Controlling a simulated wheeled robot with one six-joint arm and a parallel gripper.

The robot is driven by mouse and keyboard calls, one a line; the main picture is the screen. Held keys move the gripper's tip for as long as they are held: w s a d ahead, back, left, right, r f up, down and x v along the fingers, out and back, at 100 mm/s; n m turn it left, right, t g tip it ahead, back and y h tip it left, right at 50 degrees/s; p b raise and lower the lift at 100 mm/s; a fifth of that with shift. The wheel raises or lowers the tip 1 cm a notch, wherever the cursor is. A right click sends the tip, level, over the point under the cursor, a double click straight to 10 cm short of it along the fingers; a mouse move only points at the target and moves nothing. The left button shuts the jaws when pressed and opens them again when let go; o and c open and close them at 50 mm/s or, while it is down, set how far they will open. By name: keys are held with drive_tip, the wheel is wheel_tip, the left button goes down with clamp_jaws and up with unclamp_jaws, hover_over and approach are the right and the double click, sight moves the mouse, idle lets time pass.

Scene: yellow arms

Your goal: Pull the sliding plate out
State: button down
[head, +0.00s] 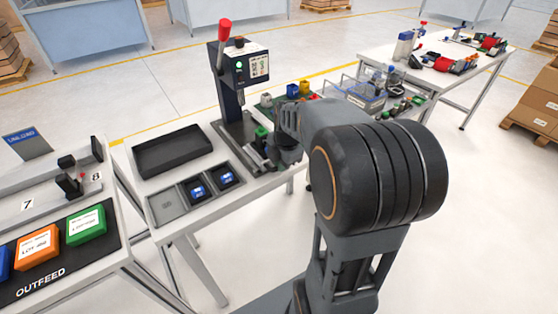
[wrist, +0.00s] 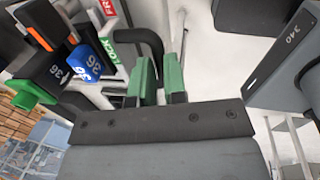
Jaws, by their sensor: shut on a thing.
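The sliding plate (head: 254,158) is at the foot of the bench press (head: 229,95), which has a red-knobbed lever. My gripper (head: 274,160) is at the plate's near right side, and my wrist partly hides that spot. In the wrist view my gripper's green-padded fingers (wrist: 159,78) are shut around a black bar handle (wrist: 152,42) that curves between them. A green LOCK label (wrist: 109,56) and a red FREE label (wrist: 109,8) are beside the handle. How far the plate is out cannot be told.
On the bench, a black tray (head: 172,150) and a grey tray with blue pieces (head: 167,205) lie left of the press. The outfeed table (head: 110,260) is at the left. Parts and a clear bin (head: 358,95) stand behind my arm.

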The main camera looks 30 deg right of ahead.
drive_tip(key=shift+s, duration=0.15)
drive_tip(key=c, duration=1.2)
unclamp_jaws()
drive_tip(key=shift+s, duration=0.1)
drive_tip(key=shift+o, duration=0.2)
drive_tip(key=shift+r, duration=0.1)
wheel_tip(320, 180, up, 13)
drive_tip(key=s+p, duration=0.1)
drive_tip(key=s, duration=0.1)
drive_tip(key=shift+s+d+r, duration=0.15)
drive_tip(key=shift+d+r, duration=0.05)
drive_tip(key=shift+d, duration=0.05)
